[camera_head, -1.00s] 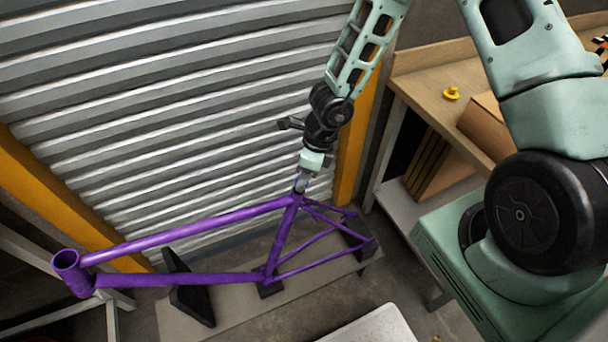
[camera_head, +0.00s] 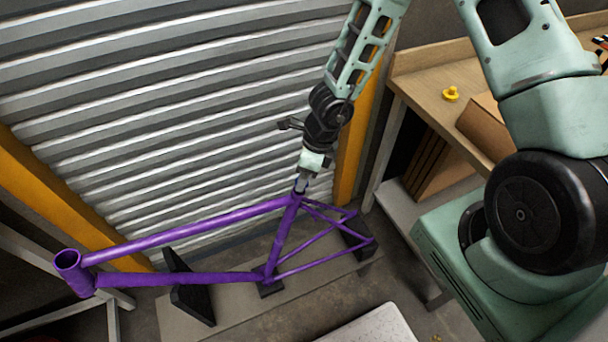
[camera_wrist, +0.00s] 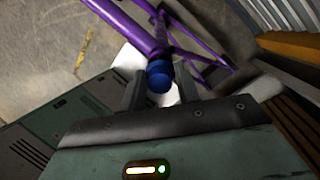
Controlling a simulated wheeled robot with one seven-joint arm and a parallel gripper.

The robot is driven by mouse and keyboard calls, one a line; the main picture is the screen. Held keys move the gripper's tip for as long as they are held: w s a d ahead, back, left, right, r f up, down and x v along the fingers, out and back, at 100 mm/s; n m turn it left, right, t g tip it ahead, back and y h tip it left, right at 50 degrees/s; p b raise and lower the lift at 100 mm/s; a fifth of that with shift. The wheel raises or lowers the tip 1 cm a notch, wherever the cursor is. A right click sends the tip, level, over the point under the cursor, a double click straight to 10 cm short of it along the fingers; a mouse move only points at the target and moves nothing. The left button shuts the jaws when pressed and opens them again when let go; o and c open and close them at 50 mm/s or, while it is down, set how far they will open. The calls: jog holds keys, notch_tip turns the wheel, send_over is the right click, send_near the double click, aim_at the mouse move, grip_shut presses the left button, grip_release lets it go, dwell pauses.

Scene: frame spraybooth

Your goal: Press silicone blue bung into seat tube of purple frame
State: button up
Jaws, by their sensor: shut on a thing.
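The purple frame (camera_head: 190,219) stands upright on a low bench in the head view, its head tube at the left and its rear triangle at the right. The top of its seat tube (camera_head: 298,198) is directly below my gripper (camera_head: 301,183). In the wrist view the purple frame (camera_wrist: 135,25) runs up and away from the jaws. The blue bung (camera_wrist: 159,75) shows between the two fingers of my gripper (camera_wrist: 160,88), which is shut on it. The bung lies over the seat tube's end in that view. Whether it is inside the tube I cannot tell.
A ribbed metal shutter (camera_head: 170,100) stands close behind the frame, with a yellow post (camera_head: 357,150) at right. Black supports (camera_head: 193,290) hold the frame on the grey bench (camera_head: 235,312). A wooden table (camera_head: 430,75) carries a yellow bung-like piece (camera_head: 451,94).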

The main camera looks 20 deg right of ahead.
jog(key=shift+b+x, duration=1.1)
jog(key=shift+x, duration=0.15)
dwell(0.5)
jog(key=o, duration=1)
jog(key=shift+o, duration=0.2)
jog(key=shift+r, duration=0.1)
jog(key=p+v, duration=1.1)
jog(key=v, duration=0.6)
jog(key=shift+r, duration=0.15)
